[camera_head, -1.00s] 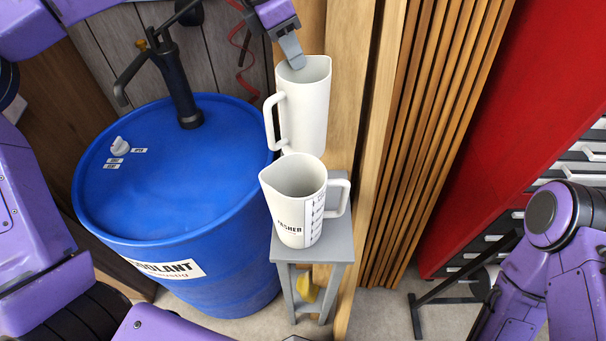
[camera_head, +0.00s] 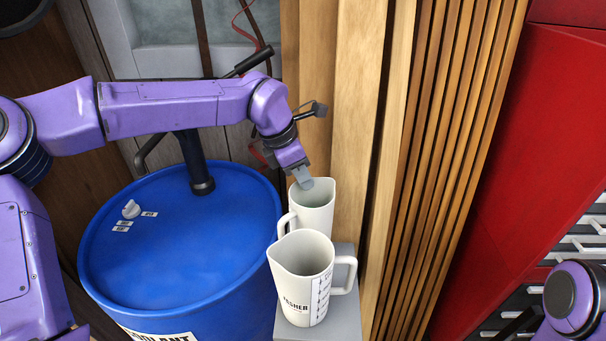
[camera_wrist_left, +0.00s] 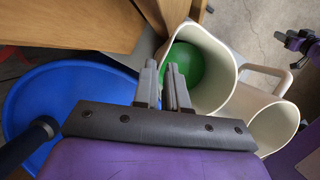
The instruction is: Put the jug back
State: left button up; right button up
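A white jug (camera_head: 318,215) stands or hangs behind a second white jug at the grey stand; its base is hidden. My left gripper (camera_head: 304,183) is at its back rim, with its fingers on either side of the jug wall. In the left wrist view the gripper (camera_wrist_left: 163,88) pinches the rim of this jug (camera_wrist_left: 215,50), and something green (camera_wrist_left: 187,68) shows inside it. The second jug (camera_head: 305,283), with a printed scale and a right-hand handle, stands on the grey stand (camera_head: 345,318); it also shows in the left wrist view (camera_wrist_left: 275,128).
A blue coolant drum (camera_head: 180,250) with a black pump (camera_head: 196,160) stands left of the jugs. A wooden post and slatted panel (camera_head: 440,150) rise close on the right. A red cabinet (camera_head: 540,130) is further right.

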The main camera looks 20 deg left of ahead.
pick_arm(q)
jog(key=shift+o, duration=1.2)
jog(key=shift+r, duration=0.1)
jog(key=b+v, duration=0.1)
jog(key=v, duration=1.1)
